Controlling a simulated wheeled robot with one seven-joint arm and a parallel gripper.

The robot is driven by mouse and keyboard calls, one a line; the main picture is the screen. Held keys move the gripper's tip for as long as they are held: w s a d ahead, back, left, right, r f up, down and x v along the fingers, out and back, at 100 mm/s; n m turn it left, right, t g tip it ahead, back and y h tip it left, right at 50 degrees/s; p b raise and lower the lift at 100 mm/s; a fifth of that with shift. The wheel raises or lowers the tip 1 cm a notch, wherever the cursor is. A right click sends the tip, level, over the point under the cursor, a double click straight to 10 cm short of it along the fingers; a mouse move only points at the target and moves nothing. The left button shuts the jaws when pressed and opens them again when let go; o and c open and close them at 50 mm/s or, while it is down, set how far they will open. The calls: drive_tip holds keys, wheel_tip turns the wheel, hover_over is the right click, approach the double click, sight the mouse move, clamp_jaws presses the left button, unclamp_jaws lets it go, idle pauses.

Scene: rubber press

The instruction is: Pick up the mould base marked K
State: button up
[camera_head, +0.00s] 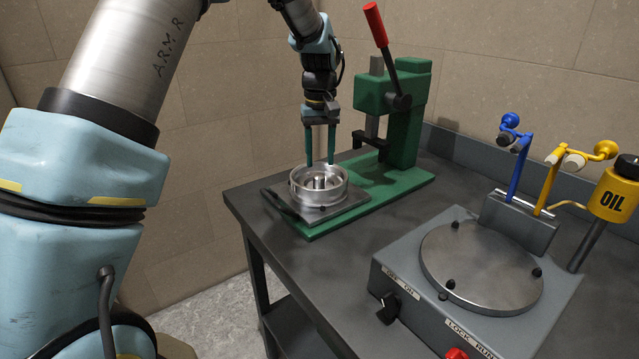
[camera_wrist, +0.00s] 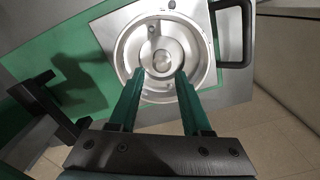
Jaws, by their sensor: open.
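A round, silvery metal mould base (camera_head: 318,199) with a raised rim and a central post sits on a grey plate (camera_head: 352,203) on the press's green base. It also shows in the wrist view (camera_wrist: 127,47), with holes in its floor. I cannot read any K on it. My gripper (camera_head: 320,163) points down over the mould base, its two green fingers apart and nothing held between them. In the wrist view the fingertips of my gripper (camera_wrist: 158,74) overlap the ring's near part; I cannot tell whether they touch it.
The green press (camera_head: 406,125) with its red-handled lever stands behind and right of the mould base. A grey machine with a round metal plate (camera_head: 480,266), blue and yellow levers (camera_head: 550,180) and a yellow oil can (camera_head: 612,195) fill the bench's right side.

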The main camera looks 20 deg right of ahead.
sight(319, 175)
drive_tip(key=shift+a+f+p, duration=0.2)
drive_tip(key=shift+f+p, duration=1)
drive_tip(key=shift+f, duration=1.65)
clamp_jaws()
drive_tip(key=shift+r, duration=0.2)
